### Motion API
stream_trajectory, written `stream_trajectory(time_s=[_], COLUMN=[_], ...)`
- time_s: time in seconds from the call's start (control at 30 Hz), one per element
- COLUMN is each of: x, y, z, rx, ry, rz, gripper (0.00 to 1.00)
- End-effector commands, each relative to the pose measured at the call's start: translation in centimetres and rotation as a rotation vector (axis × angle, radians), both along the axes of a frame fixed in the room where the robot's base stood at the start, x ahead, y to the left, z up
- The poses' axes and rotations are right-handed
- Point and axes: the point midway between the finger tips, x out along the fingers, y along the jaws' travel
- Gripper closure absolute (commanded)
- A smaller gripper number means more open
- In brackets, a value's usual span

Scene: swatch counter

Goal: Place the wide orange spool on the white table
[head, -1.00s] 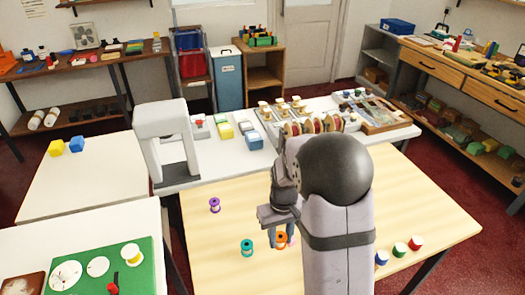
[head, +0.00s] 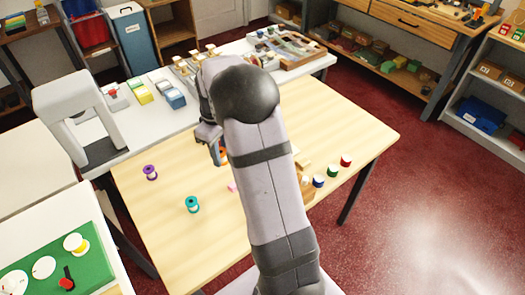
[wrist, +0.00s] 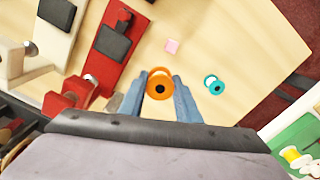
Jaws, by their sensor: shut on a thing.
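The orange spool (wrist: 159,73) sits between the two blue-grey fingers of my gripper (wrist: 159,88) in the wrist view, held from both sides. In the head view a bit of the orange spool (head: 223,153) shows beside my gripper (head: 219,153), above the wooden table (head: 185,235); my arm hides the rest. White table surfaces are at the left: one (head: 30,168) is bare in its visible part, and a nearer one (head: 45,215) carries a green board. A longer white table (head: 150,125) stands behind the wooden one.
A purple spool (head: 150,172), a teal spool (head: 192,204) and a pink block (head: 232,187) are on the wooden table. Blue, green and red spools (head: 332,171) stand at its right. A grey arch-shaped device (head: 80,115) stands on the back white table.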

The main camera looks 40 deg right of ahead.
Motion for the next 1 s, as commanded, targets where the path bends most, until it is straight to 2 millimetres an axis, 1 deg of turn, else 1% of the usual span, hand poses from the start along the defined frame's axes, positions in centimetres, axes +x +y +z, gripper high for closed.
stream_trajectory(time_s=[0.1, 0.27, 0.37, 0.6, 0.7, 1.0], x=[-0.1, -0.1, -0.2, -0.2, -0.1, -0.1], y=[0.0, 0.0, 0.1, 0.1, 0.0, 0.0], z=[0.0, -0.3, -1.2, -4.8, -5.8, -6.9], rx=[0.0, 0.0, 0.001, 0.001, 0.0, 0.0], ry=[0.0, 0.001, 0.004, 0.004, 0.001, 0.001], rz=[0.038, 0.047, 0.046, 0.045, 0.045, 0.044], gripper=[0.95, 0.95, 0.95, 0.95, 0.95, 0.95])
